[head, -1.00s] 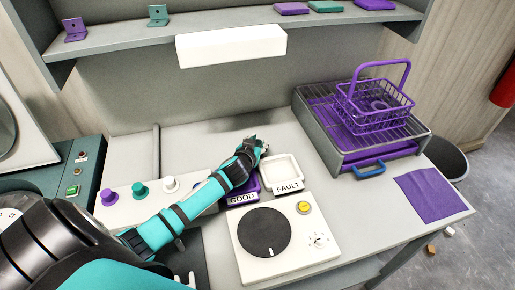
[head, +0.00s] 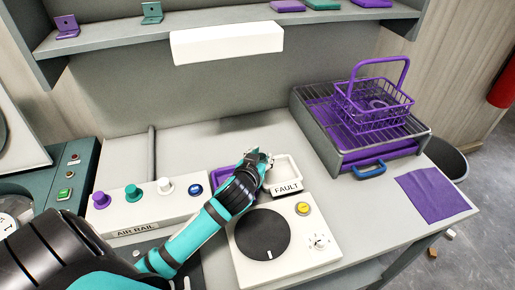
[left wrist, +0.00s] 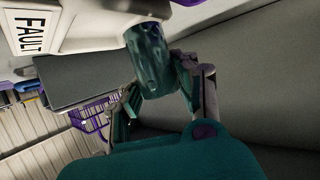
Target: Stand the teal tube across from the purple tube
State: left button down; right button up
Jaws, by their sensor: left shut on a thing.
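The teal tube (left wrist: 148,50) shows in the left wrist view between the fingers of my left gripper (left wrist: 155,92), with a mottled, shiny side. My left gripper (head: 264,160) is shut on it. In the head view the gripper is over the two trays near the FAULT label, and I cannot make out the tube there. No purple tube can be made out in either view. A teal machine (head: 88,160) with a round opening is at the left edge, partly hidden by my arm. My right gripper is not in view.
The FAULT tray (head: 286,187) and a purple tray (head: 221,177) lie by my gripper. A white dial unit (head: 290,268) is in front. The AIR RAIL (head: 150,220) carries coloured knobs. A purple basket (head: 372,112) stands on a rack at right. A shelf (head: 130,36) hangs behind.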

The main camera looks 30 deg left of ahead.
pick_arm(q)
jog(key=s+d, duration=0.2)
jog(key=s+d+b, duration=0.1)
jog(key=shift+s+d+r, duration=0.35)
jog(key=s+d+r+m+h, duration=0.3)
jog(key=s+d+r, duration=0.1)
jog(key=d+r, duration=0.3)
jog(key=shift+s+d+h, duration=0.2)
jog(key=shift+d+h, duration=0.1)
jog(key=shift+d, duration=0.2)
